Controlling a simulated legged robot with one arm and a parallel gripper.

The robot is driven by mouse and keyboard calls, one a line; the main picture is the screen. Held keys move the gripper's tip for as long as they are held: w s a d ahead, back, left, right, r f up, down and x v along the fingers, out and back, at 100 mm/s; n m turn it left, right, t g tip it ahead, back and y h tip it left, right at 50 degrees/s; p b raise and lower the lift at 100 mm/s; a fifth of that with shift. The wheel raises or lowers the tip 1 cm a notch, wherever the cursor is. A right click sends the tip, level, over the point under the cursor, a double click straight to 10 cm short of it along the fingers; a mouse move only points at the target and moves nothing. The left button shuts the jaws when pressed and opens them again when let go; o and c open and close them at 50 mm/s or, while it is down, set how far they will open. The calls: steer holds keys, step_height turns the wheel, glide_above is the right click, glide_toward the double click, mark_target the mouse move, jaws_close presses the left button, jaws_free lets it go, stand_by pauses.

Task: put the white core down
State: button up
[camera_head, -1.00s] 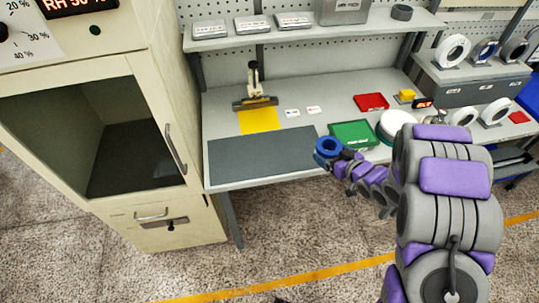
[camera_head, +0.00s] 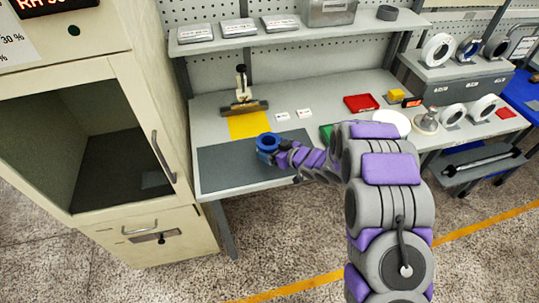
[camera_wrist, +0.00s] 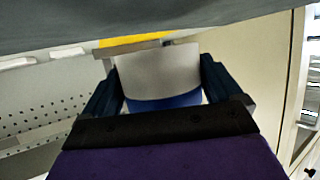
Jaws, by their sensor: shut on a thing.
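My gripper (camera_wrist: 160,92) is shut on the white core (camera_wrist: 158,72), with a dark blue finger on either side. The core's side wall looks pale in the wrist view, with a blue band at the end nearest my palm. In the head view the held core (camera_head: 268,141) shows as a blue ring with a dark opening. It is over the right part of the dark grey mat (camera_head: 225,168) on the workbench, near the yellow patch. The wrist view shows the grey mat (camera_wrist: 90,28) along the top; contact between core and mat cannot be told.
A small press-like device (camera_head: 243,95) stands behind the yellow patch (camera_head: 250,126). A red tray (camera_head: 361,103) and a green tray (camera_head: 326,133), partly hidden by my arm, lie to the right. An open beige cabinet (camera_head: 140,110) stands left. The mat's left part is clear.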

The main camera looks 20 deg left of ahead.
steer(key=shift+w+a+f, duration=0.1)
steer(key=shift+w+a, duration=0.05)
steer(key=shift+a, duration=0.45)
steer(key=shift+w+a+f, duration=0.1)
steer(key=shift+w+a, duration=0.05)
steer(key=shift+a, duration=0.45)
steer(key=shift+d+f+b, duration=0.4)
steer(key=shift+d+f, duration=0.05)
steer(key=shift+f, duration=0.35)
steer(key=shift+d+f+b, duration=0.4)
steer(key=shift+f, duration=0.4)
steer(key=shift+a, duration=0.3)
steer(key=o, duration=0.8)
steer(key=shift+a, duration=0.35)
steer(key=shift+d, duration=0.3)
steer(key=p+v, duration=0.2)
steer(key=v, duration=0.9)
steer(key=shift+p, duration=0.4)
steer(key=shift+s+d+r, duration=0.15)
steer(key=shift+s+d, duration=0.1)
steer(key=shift+d, duration=0.15)
